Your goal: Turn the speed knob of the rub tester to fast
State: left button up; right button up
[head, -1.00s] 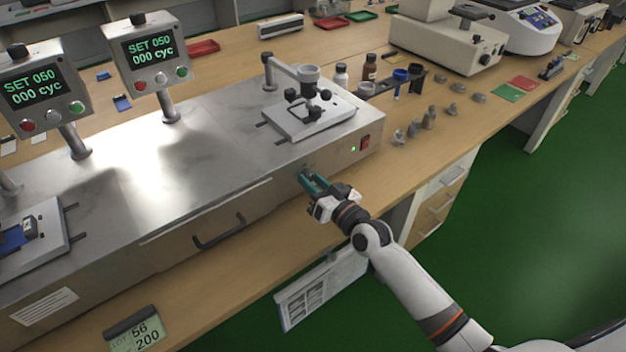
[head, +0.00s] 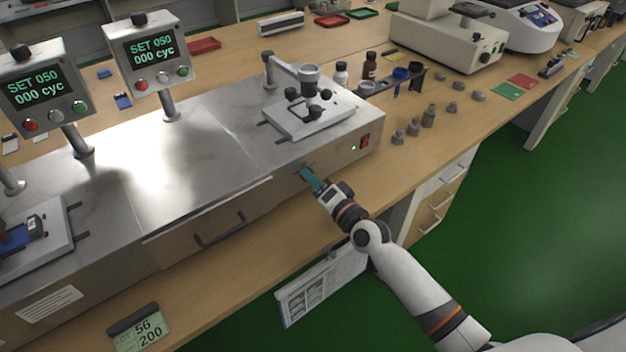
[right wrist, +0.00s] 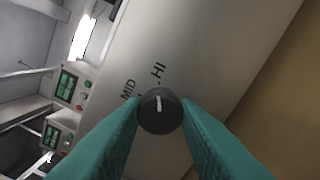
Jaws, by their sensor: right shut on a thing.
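The rub tester (head: 215,215) is a long metal machine on the wooden bench. Its speed knob (right wrist: 159,112) is round and black with a white pointer line, in the right wrist view. MID (right wrist: 128,89) and HI (right wrist: 159,71) are printed above it. The pointer is turned up toward the HI side. My right gripper (head: 304,174) is at the machine's front face, its teal fingers shut on the knob's two sides; they also show in the right wrist view (right wrist: 159,121). In the head view the fingers hide the knob. My left gripper is not in view.
A red power switch (head: 365,141) with a green light is right of the knob. A black drawer handle (head: 219,233) is to the left. Two display boxes (head: 150,52) stand on posts at the back. Several grey weights (head: 428,117) stand on the bench at right.

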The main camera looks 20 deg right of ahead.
jog(key=shift+m, duration=0.3)
jog(key=o, duration=1)
jog(key=shift+c, duration=0.2)
jog(key=v, duration=1.2)
jog(key=shift+b, duration=0.4)
jog(key=shift+s, duration=0.1)
